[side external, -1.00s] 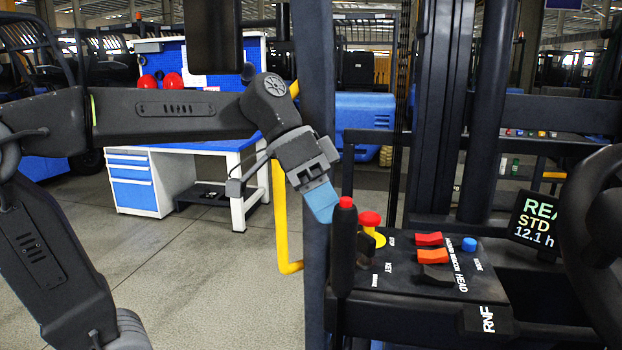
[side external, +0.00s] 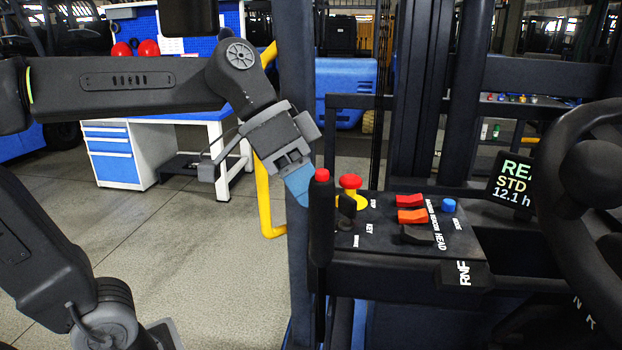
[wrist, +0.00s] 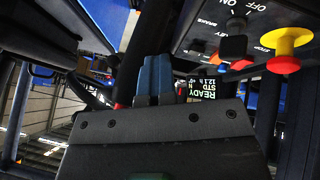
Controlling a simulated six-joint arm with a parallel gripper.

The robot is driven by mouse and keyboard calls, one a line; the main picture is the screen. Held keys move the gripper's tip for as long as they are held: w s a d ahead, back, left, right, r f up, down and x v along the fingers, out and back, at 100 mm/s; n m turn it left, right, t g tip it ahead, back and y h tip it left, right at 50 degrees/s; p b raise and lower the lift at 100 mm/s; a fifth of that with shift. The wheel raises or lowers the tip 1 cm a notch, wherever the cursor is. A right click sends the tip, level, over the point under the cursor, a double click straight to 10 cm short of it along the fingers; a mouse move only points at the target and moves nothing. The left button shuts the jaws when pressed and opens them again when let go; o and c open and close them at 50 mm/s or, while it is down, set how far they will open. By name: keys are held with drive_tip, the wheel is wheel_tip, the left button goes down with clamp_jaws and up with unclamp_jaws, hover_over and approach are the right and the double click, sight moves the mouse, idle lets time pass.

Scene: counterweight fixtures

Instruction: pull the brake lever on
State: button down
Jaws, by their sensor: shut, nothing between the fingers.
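The brake lever (side external: 321,225) is a black upright handle with a red button on top, at the left edge of the black control console (side external: 400,262) in the side view. My gripper (side external: 299,186) has blue fingers, shut with nothing between them. It points down and right, just left of the lever's top in the picture, with the fingertips a little below the red button. I cannot tell whether they touch the lever.
A red and yellow stop button (side external: 351,190) and a black key switch (side external: 347,210) stand close right of the lever. Red and orange rocker switches (side external: 411,208) and a blue button (side external: 448,205) are farther right. A dark vertical post (side external: 296,110) rises behind my gripper. The steering wheel (side external: 590,200) is at right.

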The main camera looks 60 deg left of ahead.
drive_tip(key=s+d+f+t+y, duration=0.1)
drive_tip(key=s+d+f, duration=0.3)
drive_tip(key=s+d, duration=0.5)
drive_tip(key=shift+s+d+f+m+t+y, duration=0.15)
drive_tip(key=shift+s+d+m+t+y, duration=0.15)
drive_tip(key=shift+s+m+y, duration=0.15)
drive_tip(key=shift+w, duration=0.1)
drive_tip(key=d+v, duration=0.1)
drive_tip(key=v, duration=0.9)
drive_tip(key=shift+s+r+t, duration=0.25)
drive_tip(key=shift+s+t, duration=0.05)
drive_tip(key=shift+s, duration=0.15)
drive_tip(key=shift+a, duration=0.1)
